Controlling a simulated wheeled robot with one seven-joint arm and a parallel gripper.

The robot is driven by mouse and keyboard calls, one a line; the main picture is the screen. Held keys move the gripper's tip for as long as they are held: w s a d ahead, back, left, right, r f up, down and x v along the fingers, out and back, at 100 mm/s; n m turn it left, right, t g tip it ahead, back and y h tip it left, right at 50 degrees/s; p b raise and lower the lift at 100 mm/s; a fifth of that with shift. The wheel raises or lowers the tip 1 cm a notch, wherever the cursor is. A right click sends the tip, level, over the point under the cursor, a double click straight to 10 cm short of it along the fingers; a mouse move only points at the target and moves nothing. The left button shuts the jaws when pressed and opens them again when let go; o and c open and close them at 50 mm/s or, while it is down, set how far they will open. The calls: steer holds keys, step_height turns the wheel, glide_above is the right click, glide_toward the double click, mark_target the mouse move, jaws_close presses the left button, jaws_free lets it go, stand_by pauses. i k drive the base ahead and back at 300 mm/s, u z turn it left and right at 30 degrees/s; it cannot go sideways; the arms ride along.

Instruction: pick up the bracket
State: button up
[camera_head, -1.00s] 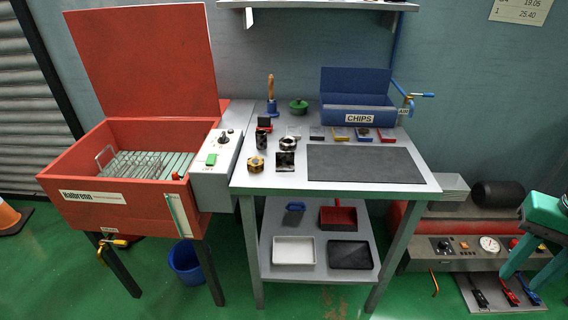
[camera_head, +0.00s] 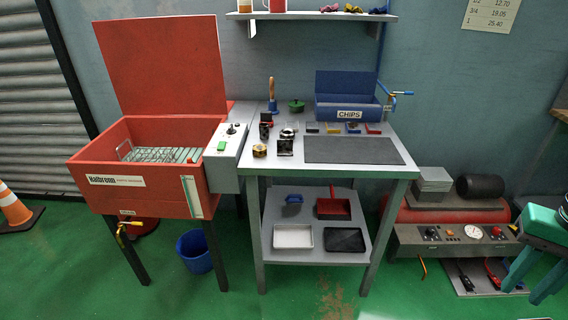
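Several small metal parts stand on the left half of the grey workbench (camera_head: 335,172). A dark, angular piece with a light edge (camera_head: 285,147) is near the front and may be the bracket, but it is too small to be sure. Beside it are a brass-coloured round part (camera_head: 259,151), a dark upright part (camera_head: 265,131) and a silver ring-like part (camera_head: 287,133). My gripper is not in view, and nothing is seen touching these parts.
A dark mat (camera_head: 352,150) lies bare on the bench's right. A blue CHIPS bin (camera_head: 348,112) stands behind. An open red washer tank (camera_head: 140,197) adjoins the left. The floor in front is clear.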

mark_target(285, 147)
steer(key=k, duration=0.75)
steer(key=z, duration=0.5)
steer(key=i, duration=2.3)
steer(key=u, duration=0.65)
